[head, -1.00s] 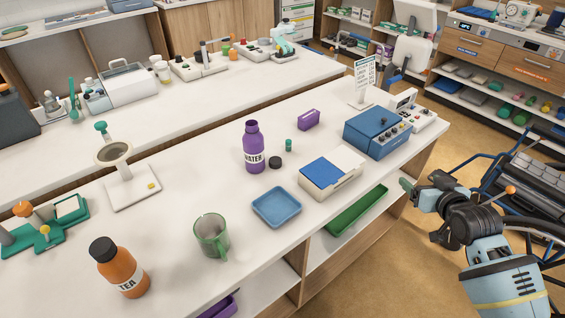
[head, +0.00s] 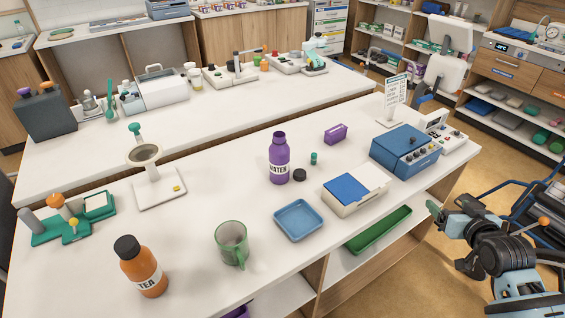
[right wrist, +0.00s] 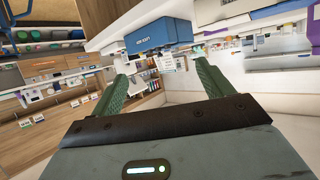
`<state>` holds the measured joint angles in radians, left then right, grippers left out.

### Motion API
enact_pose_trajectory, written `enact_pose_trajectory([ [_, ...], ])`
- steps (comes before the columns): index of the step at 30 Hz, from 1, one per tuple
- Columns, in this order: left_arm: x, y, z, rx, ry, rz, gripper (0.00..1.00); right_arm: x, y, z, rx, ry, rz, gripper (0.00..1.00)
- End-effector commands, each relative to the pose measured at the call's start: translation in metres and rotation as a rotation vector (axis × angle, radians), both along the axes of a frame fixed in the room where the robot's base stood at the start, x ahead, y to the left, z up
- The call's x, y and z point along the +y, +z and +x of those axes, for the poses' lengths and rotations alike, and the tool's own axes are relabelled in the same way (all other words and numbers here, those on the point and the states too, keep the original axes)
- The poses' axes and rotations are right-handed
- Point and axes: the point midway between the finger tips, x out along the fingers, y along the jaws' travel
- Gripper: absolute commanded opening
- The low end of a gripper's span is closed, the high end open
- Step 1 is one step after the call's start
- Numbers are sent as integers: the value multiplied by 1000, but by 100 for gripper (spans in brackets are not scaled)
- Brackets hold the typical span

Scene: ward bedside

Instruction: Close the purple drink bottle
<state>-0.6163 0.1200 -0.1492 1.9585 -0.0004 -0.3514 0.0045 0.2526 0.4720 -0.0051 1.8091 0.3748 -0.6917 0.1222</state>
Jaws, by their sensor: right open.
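The purple drink bottle (head: 279,160), labelled WATER, stands upright on the white table with its mouth uncovered. A black cap (head: 299,175) lies on the table just to its right, apart from it. My right gripper (head: 434,208) is off the table's right front edge, well away from the bottle and cap. In the right wrist view its two green fingers (right wrist: 160,80) are spread apart with nothing between them. The bottle and cap cannot be made out in the right wrist view. My left gripper is not in view.
A small green vial (head: 313,158) and a purple box (head: 335,134) stand near the bottle. A blue tray (head: 298,220), a blue-and-white box (head: 352,190), a green mug (head: 231,243) and an orange TEA bottle (head: 142,267) are in front. A blue device (head: 404,150) stands at right.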

Motion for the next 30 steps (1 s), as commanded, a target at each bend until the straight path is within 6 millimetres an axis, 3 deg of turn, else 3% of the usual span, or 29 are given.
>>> enact_pose_trajectory([
  [16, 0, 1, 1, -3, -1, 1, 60, 0, -1, 0, 1, 0, 0, 79],
  [20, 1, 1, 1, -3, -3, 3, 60, 8, -19, -11, 21, 9, 0, 79],
  [23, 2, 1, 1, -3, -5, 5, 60, 25, -55, -36, 63, 27, -6, 79],
  [26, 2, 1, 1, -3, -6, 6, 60, 50, -104, -79, 120, 53, -12, 79],
  [30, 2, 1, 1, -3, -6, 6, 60, 90, -165, -155, 202, 91, -18, 79],
])
